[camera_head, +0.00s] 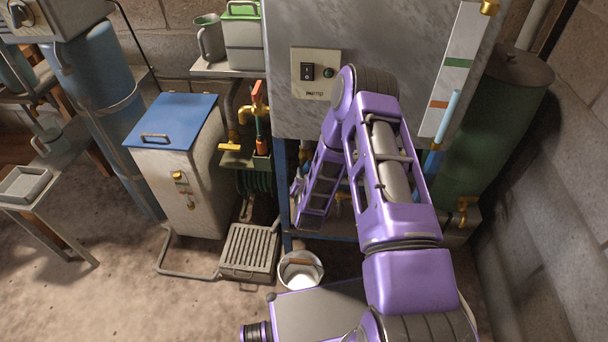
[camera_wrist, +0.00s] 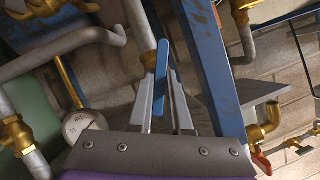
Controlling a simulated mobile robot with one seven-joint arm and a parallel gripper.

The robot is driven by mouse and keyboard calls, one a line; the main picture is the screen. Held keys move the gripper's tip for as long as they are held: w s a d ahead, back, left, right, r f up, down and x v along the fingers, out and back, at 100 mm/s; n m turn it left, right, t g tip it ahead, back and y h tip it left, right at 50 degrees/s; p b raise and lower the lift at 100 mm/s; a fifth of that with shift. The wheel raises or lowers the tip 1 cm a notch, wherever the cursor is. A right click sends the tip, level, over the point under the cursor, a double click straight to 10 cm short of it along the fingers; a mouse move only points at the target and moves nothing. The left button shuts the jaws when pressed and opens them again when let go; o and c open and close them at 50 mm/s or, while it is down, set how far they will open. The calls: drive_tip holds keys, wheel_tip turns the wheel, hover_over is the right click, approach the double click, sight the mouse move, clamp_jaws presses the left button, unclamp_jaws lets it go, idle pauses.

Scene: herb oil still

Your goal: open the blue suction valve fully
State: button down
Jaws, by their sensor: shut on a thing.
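The blue suction valve shows in the wrist view as a long flat blue lever (camera_wrist: 161,84). It points nearly straight up in the picture, beside a brass fitting (camera_wrist: 148,60) on a grey pipe. My gripper (camera_wrist: 166,78) has one finger on each side of the lever and is shut on it. The lever's lower end shows between the fingers. In the head view my purple arm reaches down in front of the frame under the grey panel, and I cannot make out the gripper or the blue lever there.
A blue frame post (camera_wrist: 212,70) stands close right of the gripper. In the head view a white bucket (camera_head: 300,270) and slatted crate (camera_head: 249,251) stand on the floor.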

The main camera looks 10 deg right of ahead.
drive_tip(key=n+g+h+b, duration=0.1)
drive_tip(key=n+h, duration=0.1)
drive_tip(key=n, duration=0.1)
drive_tip(key=shift+a+n, duration=0.15)
drive_tip(key=shift+n, duration=0.15)
idle(0.5)
drive_tip(key=c, duration=0.8)
unclamp_jaws()
drive_tip(key=shift+c, duration=0.2)
drive_tip(key=p+v, duration=0.1)
drive_tip(key=v, duration=1.6)
drive_tip(key=shift+a+p, duration=0.25)
drive_tip(key=shift+p, duration=0.1)
drive_tip(key=shift+s, duration=0.15)
